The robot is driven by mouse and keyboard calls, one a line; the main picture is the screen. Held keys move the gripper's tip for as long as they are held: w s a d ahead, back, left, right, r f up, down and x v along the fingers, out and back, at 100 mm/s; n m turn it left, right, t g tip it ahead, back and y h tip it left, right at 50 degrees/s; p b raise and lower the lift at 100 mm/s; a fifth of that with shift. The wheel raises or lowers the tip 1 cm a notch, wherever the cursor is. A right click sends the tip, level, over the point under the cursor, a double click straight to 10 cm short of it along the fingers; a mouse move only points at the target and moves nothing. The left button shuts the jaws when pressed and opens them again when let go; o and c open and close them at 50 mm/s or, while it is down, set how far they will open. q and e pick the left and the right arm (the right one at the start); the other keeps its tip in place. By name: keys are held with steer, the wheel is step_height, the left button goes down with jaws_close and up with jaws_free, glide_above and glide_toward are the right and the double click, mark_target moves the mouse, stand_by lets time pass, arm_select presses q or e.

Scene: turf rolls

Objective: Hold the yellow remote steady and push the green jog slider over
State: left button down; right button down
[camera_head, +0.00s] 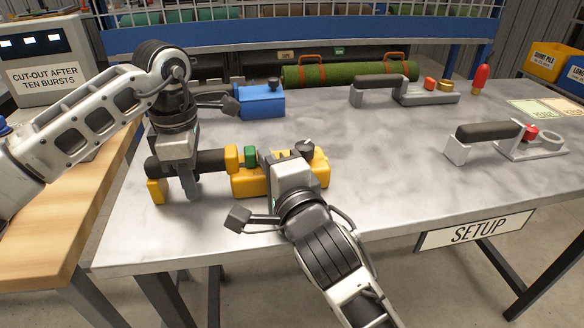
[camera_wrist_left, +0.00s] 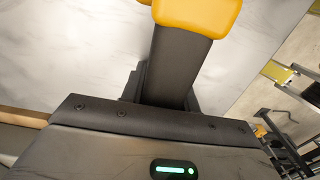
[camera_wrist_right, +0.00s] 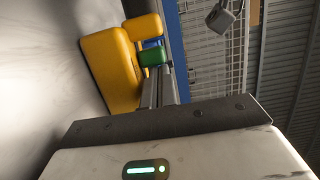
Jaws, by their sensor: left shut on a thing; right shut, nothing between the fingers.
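The yellow remote (camera_head: 247,185) lies near the front left of the grey table, with a black handle (camera_head: 215,161) on its left. My left gripper (camera_head: 190,184) is shut around that handle; the handle's yellow end (camera_wrist_left: 197,12) shows in the left wrist view. The green jog slider (camera_head: 250,156) sits on top of the remote, just right of a yellow upright block (camera_head: 232,158). My right gripper (camera_head: 266,164) is shut and empty, its fingertips close at the slider's right side. The right wrist view shows the slider (camera_wrist_right: 153,58) just beyond the fingertips; whether they touch is unclear.
A blue remote (camera_head: 262,103) lies behind the yellow one. Two grey units with black handles (camera_head: 432,94) (camera_head: 488,131) and a red-tipped piece (camera_head: 481,79) stand to the right. The table's middle is clear.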

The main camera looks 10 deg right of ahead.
arm_select(q)
steer(key=shift+s+d+f, duration=0.1)
steer(key=shift+f, duration=0.15)
arm_select(e)
steer(key=shift+d, duration=1.5)
steer(key=v, duration=0.9)
steer(key=shift+s+f, duration=0.1)
steer(key=shift+s, duration=0.3)
steer(key=s+a+f+n+g+y, duration=0.35)
steer(key=s+a+n+y, duration=0.3)
steer(key=n, duration=0.45)
steer(key=s+d+f+n+g+h, duration=0.1)
steer(key=d+f+n+h, duration=0.2)
steer(key=f, duration=0.6)
steer(key=s+d+f+n+g+h, duration=0.1)
steer(key=s+d+f+n+h, duration=0.1)
steer(key=d+f, duration=0.5)
steer(key=shift+f+n+h, duration=0.6)
steer(key=shift+f+h, duration=0.35)
steer(key=shift+f, duration=0.25)
